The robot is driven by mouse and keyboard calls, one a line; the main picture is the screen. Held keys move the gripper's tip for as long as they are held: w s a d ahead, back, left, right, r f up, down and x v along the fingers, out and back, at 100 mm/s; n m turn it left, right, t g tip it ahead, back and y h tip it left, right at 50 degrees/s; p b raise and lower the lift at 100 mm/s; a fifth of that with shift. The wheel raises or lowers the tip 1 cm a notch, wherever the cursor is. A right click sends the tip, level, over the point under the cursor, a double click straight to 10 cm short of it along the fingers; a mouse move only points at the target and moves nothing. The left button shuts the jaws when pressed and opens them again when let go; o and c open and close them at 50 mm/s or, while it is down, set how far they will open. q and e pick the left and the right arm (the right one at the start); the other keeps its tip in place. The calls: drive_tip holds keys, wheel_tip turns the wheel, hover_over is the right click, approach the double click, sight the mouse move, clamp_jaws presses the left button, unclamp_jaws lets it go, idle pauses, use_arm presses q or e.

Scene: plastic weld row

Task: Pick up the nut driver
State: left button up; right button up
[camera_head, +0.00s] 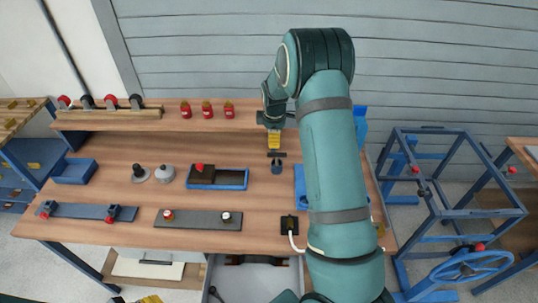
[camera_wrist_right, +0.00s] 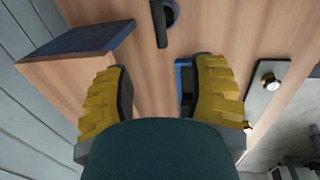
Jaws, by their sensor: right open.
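What looks like the nut driver is a dark T-shaped tool (camera_head: 277,155) with a crossbar and a round blue-grey part, at the back middle of the workbench. In the right wrist view its dark bar (camera_wrist_right: 158,24) shows at the top edge, partly cut off. My right gripper (camera_head: 273,142) is just behind and above it, with yellow fingers. In the right wrist view the right gripper (camera_wrist_right: 160,68) is open and empty, apart from the tool. A yellow piece of my left gripper (camera_head: 151,299) shows at the bottom edge; the rest is out of frame.
The wooden workbench (camera_head: 120,180) holds a blue tray (camera_head: 232,186) with dark blocks, a grey plate (camera_head: 198,225), a blue-grey bar (camera_head: 85,212) and two small knobbed pieces. Red bottles (camera_head: 207,110) stand on the raised back shelf. A blue frame cart (camera_head: 440,190) stands right.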

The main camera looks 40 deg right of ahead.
sight(276, 153)
drive_tip(key=f, duration=0.5)
drive_tip(key=d+f, duration=0.1)
drive_tip(key=f, duration=0.1)
drive_tip(key=shift+w+f, duration=0.15)
drive_tip(key=shift+w, duration=0.25)
drive_tip(key=shift+w+d+f, duration=0.1)
drive_tip(key=shift+d+f, duration=0.1)
drive_tip(key=shift+f, duration=0.65)
drive_tip(key=shift+w+d+f, duration=0.1)
drive_tip(key=shift+d+f, duration=0.05)
drive_tip(key=shift+f, duration=0.7)
drive_tip(key=shift+w+d+f, duration=0.1)
drive_tip(key=shift+d+f, duration=0.1)
drive_tip(key=shift+f, duration=0.65)
clamp_jaws()
